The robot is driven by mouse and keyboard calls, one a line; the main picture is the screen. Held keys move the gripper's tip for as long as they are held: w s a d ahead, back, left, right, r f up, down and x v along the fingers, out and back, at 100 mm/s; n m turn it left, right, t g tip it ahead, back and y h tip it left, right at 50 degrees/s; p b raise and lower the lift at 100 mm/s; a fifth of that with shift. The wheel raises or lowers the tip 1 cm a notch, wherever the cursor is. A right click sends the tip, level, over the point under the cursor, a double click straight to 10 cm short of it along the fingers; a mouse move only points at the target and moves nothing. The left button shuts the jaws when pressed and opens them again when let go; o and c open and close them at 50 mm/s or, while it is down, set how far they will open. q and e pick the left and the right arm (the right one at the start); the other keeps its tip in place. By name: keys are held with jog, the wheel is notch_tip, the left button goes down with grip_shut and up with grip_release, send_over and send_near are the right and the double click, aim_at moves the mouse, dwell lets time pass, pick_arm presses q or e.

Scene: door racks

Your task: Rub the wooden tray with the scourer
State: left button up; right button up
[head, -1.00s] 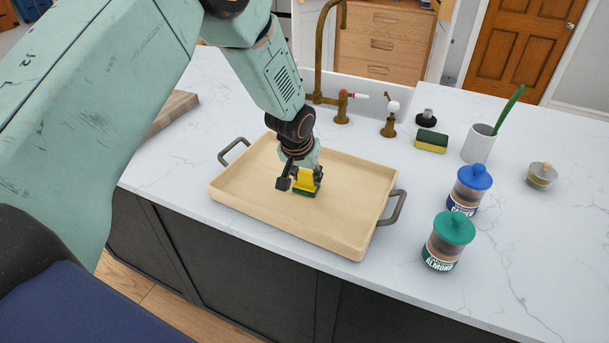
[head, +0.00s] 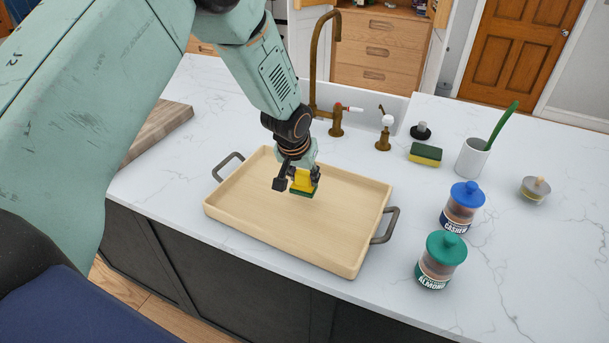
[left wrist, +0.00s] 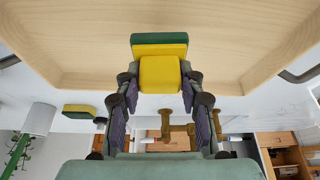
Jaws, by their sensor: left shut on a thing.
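The wooden tray (head: 255,228), pale with raised sides and two dark grey handles, lies on the white counter. My left gripper (head: 301,179) points down over the middle of the tray and is shut on the scourer (head: 302,189), which has a yellow upper part and a green underside. In the left wrist view the scourer (left wrist: 159,73) sits between the fingers (left wrist: 158,92), with its green layer facing the tray's base (left wrist: 90,45). I cannot tell whether the green side touches the wood or hovers just above it. My right gripper is not in view.
A sink with a brass tap (head: 335,128) lies behind the tray. A yellow-green sponge (head: 425,154), a white cup (head: 472,158), a blue-lidded jar (head: 463,208) and a green-lidded jar (head: 441,261) stand to the right. A wooden board (head: 160,128) lies at left.

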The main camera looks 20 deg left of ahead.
pick_arm(q)
jog(key=shift+s+r+p, duration=0.1)
jog(key=shift+r+p, duration=0.2)
jog(key=shift+r, duration=0.45)
jog(key=shift+w+r+p, duration=0.25)
jog(key=shift+r+p, duration=0.3)
jog(key=shift+p, duration=0.05)
jog(key=shift+w+r+p, duration=0.25)
jog(key=shift+r+p, duration=0.3)
jog(key=shift+p, duration=0.05)
jog(key=shift+r, duration=0.25)
jog(key=shift+s+r, duration=0.25)
jog(key=shift+s, duration=0.2)
jog(key=shift+w+f, duration=0.3)
jog(key=shift+w, duration=0.15)
jog(key=shift+f, duration=0.1)
